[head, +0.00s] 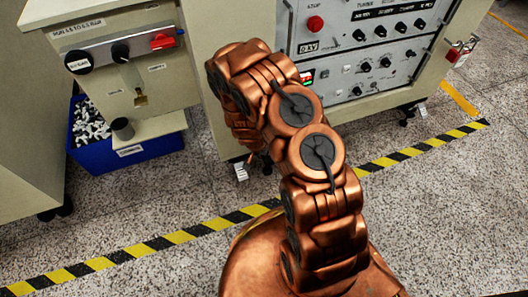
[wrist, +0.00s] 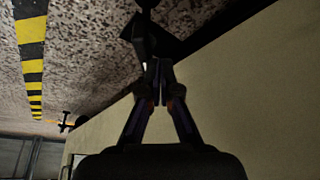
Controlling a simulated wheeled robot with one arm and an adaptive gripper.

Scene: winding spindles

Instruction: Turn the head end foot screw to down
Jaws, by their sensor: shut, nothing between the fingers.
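My gripper (wrist: 159,68) shows in the wrist view with its two fingers together and nothing between them. A dark upright part (wrist: 139,35), possibly the foot screw, stands just beyond the fingertips under the cabinet's edge. It is too dark to tell whether they touch or how it is turned. In the head view my arm bends down in front of the beige instrument cabinet (head: 375,50), and my gripper is mostly hidden behind it. A small foot with a white tag (head: 241,171) shows at the cabinet's lower left, beside my arm.
A cabinet with knobs and a red switch (head: 163,41) stands at the left. A blue bin (head: 130,153) of dark and light pieces sits under it. Yellow-black tape (head: 170,240) crosses the speckled floor, which is clear in front. A caster (head: 405,117) stands at the cabinet's right.

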